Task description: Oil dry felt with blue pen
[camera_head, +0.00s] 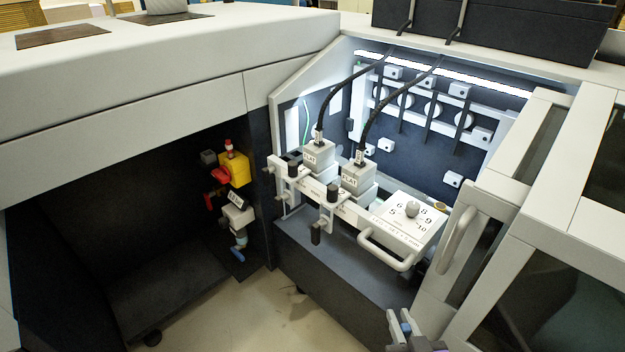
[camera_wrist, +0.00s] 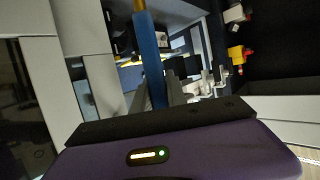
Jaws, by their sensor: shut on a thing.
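My gripper (camera_head: 408,332) is at the bottom edge of the head view, in front of the machine's open bay and low beside the right-hand door. In the wrist view, my gripper (camera_wrist: 158,95) is shut on a blue pen (camera_wrist: 150,50). The pen points away from the wrist, and its brownish-yellow end is at the top edge. Two grey stitching heads, the left one (camera_head: 318,158) and the right one (camera_head: 357,181), stand in the lit bay with black cables above them. I cannot make out a felt or tell which one is dry.
A numbered dial plate (camera_head: 411,215) with a loop handle (camera_head: 387,250) is right of the heads. An open door with a grey handle (camera_head: 459,240) bounds the right. A yellow-red switch (camera_head: 235,168) is at left. Floor (camera_head: 290,318) shows below.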

